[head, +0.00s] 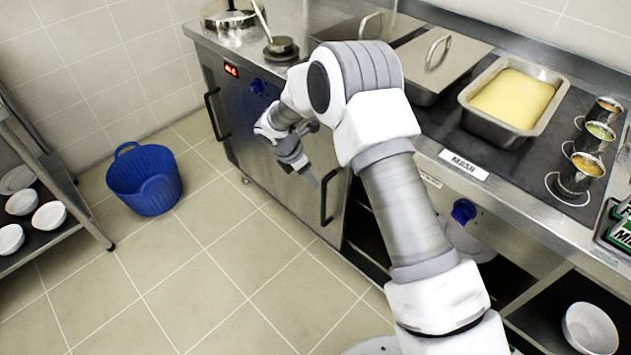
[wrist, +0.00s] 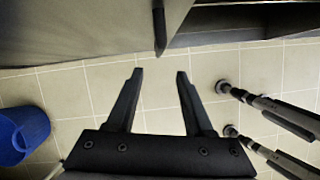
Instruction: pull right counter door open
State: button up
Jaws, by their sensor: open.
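The right counter door (head: 294,204) is a grey metal panel under the counter, with a black vertical bar handle (head: 328,197) near its right edge. It looks shut in the head view. My gripper (head: 314,181) is open and empty, just left of the handle's upper part in that view. In the wrist view the two black fingers (wrist: 160,74) stand apart. The handle (wrist: 159,30) lies ahead of the fingertips, roughly in line with the gap between them, and is not between them. The door (wrist: 75,28) fills the upper left there.
A blue basket (head: 145,181) stands on the tiled floor at left, beside a rack with white bowls (head: 48,217). The left door's handle (head: 215,114) is further along the counter. Open dark shelves (wrist: 235,20) lie right of the door. The floor before the door is clear.

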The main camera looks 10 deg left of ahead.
jog(key=v, duration=0.3)
jog(key=shift+s, duration=0.1)
dwell(0.5)
